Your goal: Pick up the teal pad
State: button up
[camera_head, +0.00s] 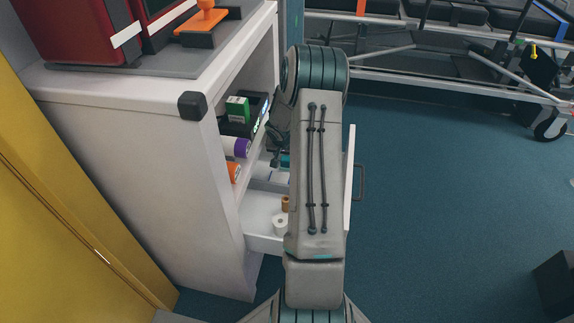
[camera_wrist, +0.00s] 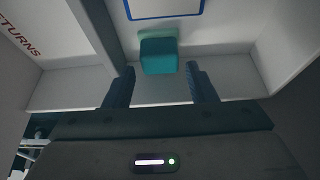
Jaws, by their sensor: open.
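The teal pad (camera_wrist: 158,57) shows in the wrist view as a small teal block near a white wall. It sits just beyond my gripper (camera_wrist: 159,84), between the lines of the two fingers and apart from them. My gripper is open and empty. In the head view my arm hides most of the gripper and the area around it, and I cannot make out the pad clearly there.
A white cabinet (camera_head: 130,150) with an open drawer (camera_head: 262,212) stands at left. The drawer holds white and orange rolls (camera_head: 280,223). The shelf above holds a green box (camera_head: 238,109) and a purple-ended roll (camera_head: 241,147). A stretcher (camera_head: 450,50) stands behind. Blue floor at right is mostly clear.

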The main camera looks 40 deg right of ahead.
jog(key=b+x, duration=0.1)
jog(key=x, duration=0.2)
jog(key=shift+w+d+f, duration=0.1)
jog(key=shift+f, duration=0.25)
jog(key=shift+r, duration=0.1)
jog(key=c, duration=0.8)
jog(key=shift+r, duration=0.1)
jog(key=shift+r+p, duration=0.5)
jog(key=shift+r, duration=0.15)
jog(key=r+p, duration=0.2)
jog(key=r, duration=0.1)
jog(key=shift+s+d+r, duration=0.2)
jog(key=shift+s+r, duration=0.05)
jog(key=shift+s, duration=0.15)
jog(key=s+d+r+p, duration=0.1)
jog(key=s+r, duration=0.1)
jog(key=s, duration=0.1)
jog(key=s+d+r+p, duration=0.2)
jog(key=s, duration=0.1)
jog(key=s+d+r+p, duration=0.1)
jog(key=s+d+r, duration=0.1)
jog(key=s, duration=0.1)
jog(key=shift+s, duration=0.3)
